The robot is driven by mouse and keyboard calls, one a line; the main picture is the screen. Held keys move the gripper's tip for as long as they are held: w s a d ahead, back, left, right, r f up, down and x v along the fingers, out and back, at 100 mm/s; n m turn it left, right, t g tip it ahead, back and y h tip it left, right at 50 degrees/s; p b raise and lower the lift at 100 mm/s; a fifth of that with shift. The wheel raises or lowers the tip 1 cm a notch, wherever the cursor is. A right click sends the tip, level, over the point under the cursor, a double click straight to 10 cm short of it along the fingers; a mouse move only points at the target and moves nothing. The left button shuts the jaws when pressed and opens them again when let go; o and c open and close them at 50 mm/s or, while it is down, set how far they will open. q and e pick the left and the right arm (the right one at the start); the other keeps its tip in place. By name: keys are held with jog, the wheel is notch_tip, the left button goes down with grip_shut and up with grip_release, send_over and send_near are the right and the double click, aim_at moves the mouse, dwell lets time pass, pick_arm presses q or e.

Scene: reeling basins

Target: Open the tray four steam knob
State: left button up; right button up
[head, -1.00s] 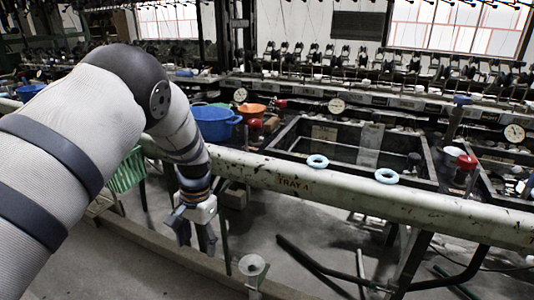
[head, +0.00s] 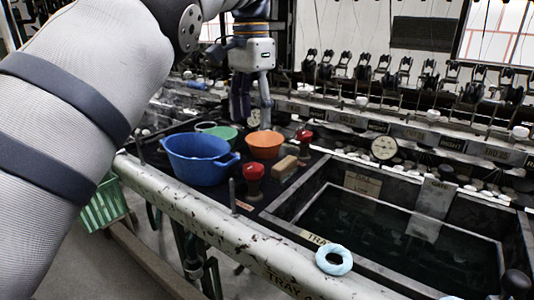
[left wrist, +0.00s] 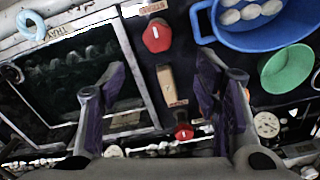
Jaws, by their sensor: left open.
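Two red knobs stand left of the dark water basin (head: 278,214). The nearer red knob (head: 253,172) is by the front rail and the farther red knob (head: 305,137) is by the back edge. The left wrist view shows one red knob large at the top (left wrist: 157,36) and one smaller near the bottom (left wrist: 184,131). My left gripper (head: 252,122) is raised behind the orange bowl, fingers pointing down, open and empty. It touches neither knob. My right gripper is out of view.
A blue basin (head: 195,160), green bowl (head: 220,132) and orange bowl (head: 265,143) sit left of the knobs. A tan block (head: 285,168) lies between the knobs. A pale blue ring (head: 334,260) rests on the front rail marked TRAY. A dial gauge (head: 384,148) is behind.

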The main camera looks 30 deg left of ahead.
aim_at(251, 167)
pick_arm(q)
jog(key=f, duration=0.1)
jog(key=s+f, duration=0.1)
jog(key=f, duration=0.1)
jog(key=shift+s+f, duration=0.1)
jog(key=shift+s, duration=0.2)
jog(key=f, duration=0.5)
jog(key=f+p, duration=0.1)
jog(key=f, duration=0.2)
jog(key=shift+w, duration=0.3)
jog(key=c, duration=1.1)
